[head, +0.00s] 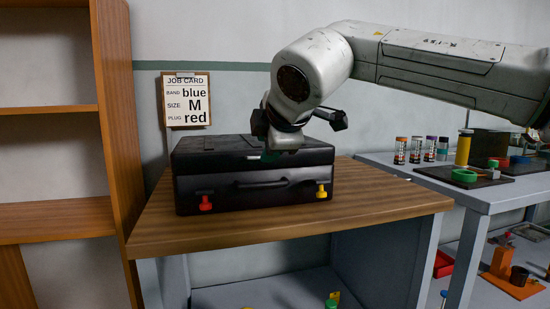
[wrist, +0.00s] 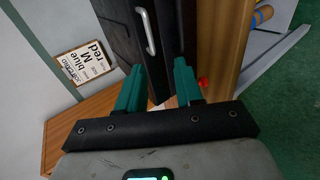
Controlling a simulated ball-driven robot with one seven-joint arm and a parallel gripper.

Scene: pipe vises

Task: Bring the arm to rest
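My arm reaches in from the right in the head view, and my gripper (head: 272,155) points down at the closed black case (head: 250,192). In the wrist view its two teal fingers stand apart with nothing held between them, so my gripper (wrist: 159,80) is open. The black case (wrist: 122,35) lies beyond the fingers there, with a silver handle (wrist: 147,32) showing. The fingertips are partly hidden in the head view, and I cannot tell whether they touch the lid.
The case stands on a wooden-topped table (head: 375,206), with a red latch (head: 206,203) and yellow latch (head: 321,191). A job card (head: 187,101) reads blue, M, red. A wooden shelf (head: 115,120) is left. A grey bench (head: 480,196) with several bottles and parts is right.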

